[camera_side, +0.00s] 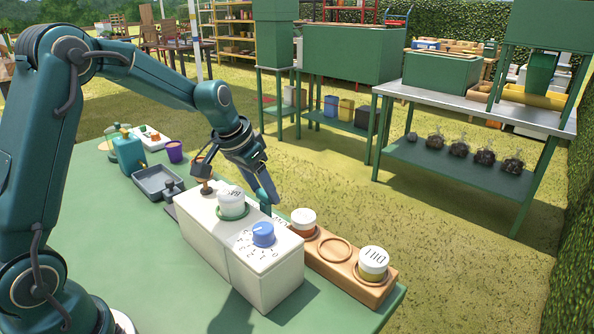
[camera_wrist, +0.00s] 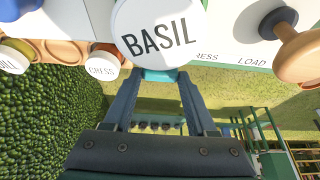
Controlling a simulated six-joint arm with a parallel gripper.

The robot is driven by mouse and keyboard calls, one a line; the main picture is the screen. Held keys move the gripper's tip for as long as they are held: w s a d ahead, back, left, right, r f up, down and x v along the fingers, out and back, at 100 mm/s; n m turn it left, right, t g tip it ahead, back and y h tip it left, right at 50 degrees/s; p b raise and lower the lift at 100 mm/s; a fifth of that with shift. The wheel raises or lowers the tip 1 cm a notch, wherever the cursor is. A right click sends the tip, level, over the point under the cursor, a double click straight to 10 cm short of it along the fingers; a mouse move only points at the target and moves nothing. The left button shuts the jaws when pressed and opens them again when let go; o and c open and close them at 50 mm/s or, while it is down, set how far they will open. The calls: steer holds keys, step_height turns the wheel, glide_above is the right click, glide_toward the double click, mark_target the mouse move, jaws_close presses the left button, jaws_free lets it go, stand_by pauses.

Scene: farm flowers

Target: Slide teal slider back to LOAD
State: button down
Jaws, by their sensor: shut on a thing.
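The teal slider (camera_wrist: 160,75) sits on the far face of the white box (camera_side: 275,288), below the BASIL-lidded jar in the wrist view. My gripper (camera_wrist: 158,80) has its two fingers on either side of the slider and is shut on it. In the wrist view, the LOAD label (camera_wrist: 252,60) is to the right of the slider, with a partly hidden label ending in "RESS" (camera_wrist: 207,57) between them. In the side view my gripper (camera_side: 266,200) reaches down behind the box, and the slider is mostly hidden there.
The BASIL jar (camera_side: 231,203) and blue dial (camera_side: 263,234) stand on the box. A wooden-knobbed handle (camera_wrist: 298,55) is at its other end. A wooden rack (camera_side: 345,285) holds CRESS (camera_side: 303,220) and DILL (camera_side: 373,262) jars, with an empty round slot between. A grey tray (camera_side: 158,182) lies behind.

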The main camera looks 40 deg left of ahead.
steer(key=a, duration=2)
steer(key=shift+a, duration=0.35)
steer(key=shift+c, duration=1.9)
jaws_free()
steer(key=shift+o, duration=0.9)
steer(key=v, duration=0.5)
steer(key=shift+r, duration=0.1)
